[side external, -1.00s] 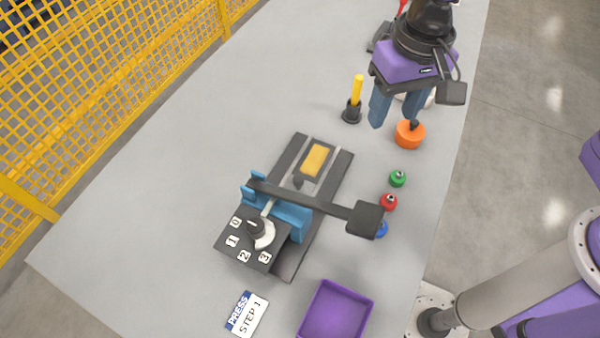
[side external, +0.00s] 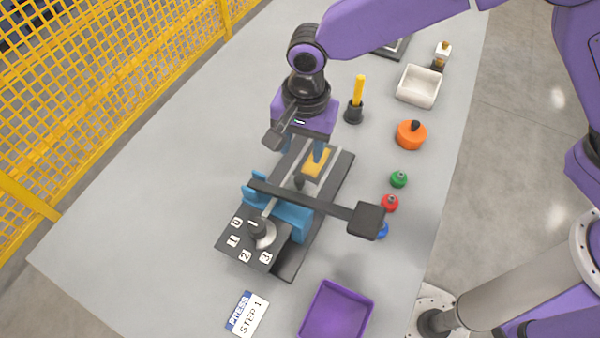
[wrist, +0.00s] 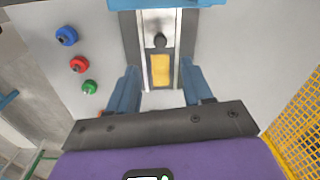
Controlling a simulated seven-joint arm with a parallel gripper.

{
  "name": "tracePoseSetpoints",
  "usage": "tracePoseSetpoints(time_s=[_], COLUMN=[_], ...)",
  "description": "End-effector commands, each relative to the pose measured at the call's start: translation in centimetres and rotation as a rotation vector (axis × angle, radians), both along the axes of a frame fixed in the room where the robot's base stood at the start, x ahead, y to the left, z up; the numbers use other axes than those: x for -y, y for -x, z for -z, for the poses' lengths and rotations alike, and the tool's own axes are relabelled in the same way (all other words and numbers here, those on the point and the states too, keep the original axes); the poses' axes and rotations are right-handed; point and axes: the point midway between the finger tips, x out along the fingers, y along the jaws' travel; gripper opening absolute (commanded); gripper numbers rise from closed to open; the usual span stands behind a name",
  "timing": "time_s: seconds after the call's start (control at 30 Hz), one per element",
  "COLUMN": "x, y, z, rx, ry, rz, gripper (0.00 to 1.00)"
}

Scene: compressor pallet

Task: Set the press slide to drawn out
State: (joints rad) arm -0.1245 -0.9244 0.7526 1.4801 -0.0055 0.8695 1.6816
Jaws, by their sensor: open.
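The press (side external: 288,262) stands mid-table, with a blue frame, a black lever across it and a dial numbered 0 to 3. Its slide, with a yellow pad (side external: 316,162) and a black knob (side external: 299,181), lies between two light rails behind the frame. In the wrist view the yellow pad (wrist: 161,70) and the knob (wrist: 160,40) show clear of the fingers. My gripper (side external: 303,152) is over the slide's far end. Its blue fingers are apart, one to each side of the slide in the wrist view (wrist: 158,90), with nothing between them. I cannot tell the fingers' exact height.
Green (side external: 398,179), red (side external: 390,203) and blue (side external: 382,230) knobs sit right of the press. A purple tray (side external: 337,310) lies in front. The table's left side is clear.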

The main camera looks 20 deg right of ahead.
Motion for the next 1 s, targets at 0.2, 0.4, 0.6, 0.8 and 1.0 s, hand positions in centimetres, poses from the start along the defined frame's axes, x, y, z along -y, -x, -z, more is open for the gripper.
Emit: tracePoseSetpoints(time_s=[0.2, 0.4, 0.6, 0.8, 1.0], x=[0.0, -0.2, -0.3, -0.3, -0.3], y=[0.0, -0.1, -0.2, -0.2, -0.2], z=[4.3, 7.7, 9.8, 10.5, 10.5], rx=[-0.002, -0.002, 0.000, 0.001, 0.001], ry=[0.005, 0.002, 0.000, -0.001, -0.001], rz=[-0.001, -0.001, 0.000, 0.000, 0.000], gripper=[0.50, 0.50, 0.50, 0.50, 0.50])
